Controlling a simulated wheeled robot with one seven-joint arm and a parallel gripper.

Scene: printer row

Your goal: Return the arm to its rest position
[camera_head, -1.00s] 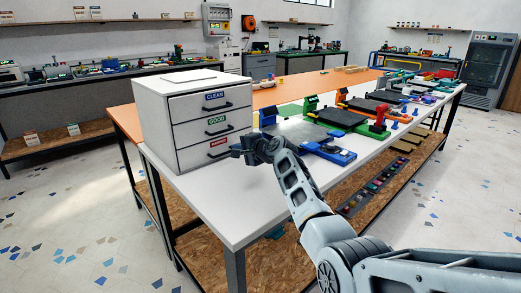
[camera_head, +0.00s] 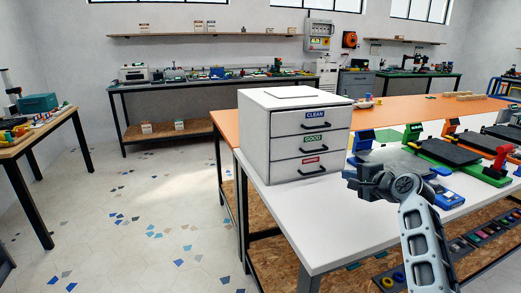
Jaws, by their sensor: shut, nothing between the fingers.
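My arm reaches up from the lower right in the head view. My gripper (camera_head: 352,179) is shut and empty. It is in front of the white table (camera_head: 290,215), to the right of the drawer cabinet's lower front, and appears above the table top. The white cabinet (camera_head: 262,140) has three drawers, labelled CLEAN, GOOD and a red label too small to read surely. All three drawers look shut. Whether my gripper touches anything is not clear, but it looks apart from the cabinet.
Printers (camera_head: 455,153) in green, orange and blue stand along the table to the right of my gripper. An orange table top (camera_head: 415,107) lies behind. A wooden bench (camera_head: 40,132) stands at the far left. The tiled floor (camera_head: 150,220) on the left is open.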

